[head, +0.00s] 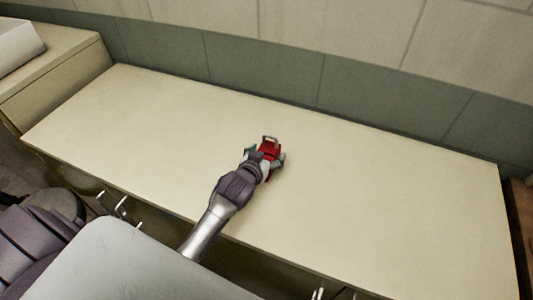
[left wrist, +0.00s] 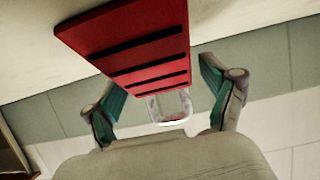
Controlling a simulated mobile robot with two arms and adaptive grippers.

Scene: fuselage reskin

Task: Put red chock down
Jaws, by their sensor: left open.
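My left gripper (head: 266,157) is at the chock. Its two fingers (left wrist: 165,100) are spread wide with teal pads, one on each side of the loop, and apart from it. The chock's underside contact with the counter is hidden in the head view. My right gripper is not in view.
The counter top is otherwise clear on both sides of the chock. A green and cream tiled wall (head: 260,65) runs along its back. A lower cabinet with a pale box (head: 18,45) stands at the left. Metal handles (head: 118,205) stick out along the front edge.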

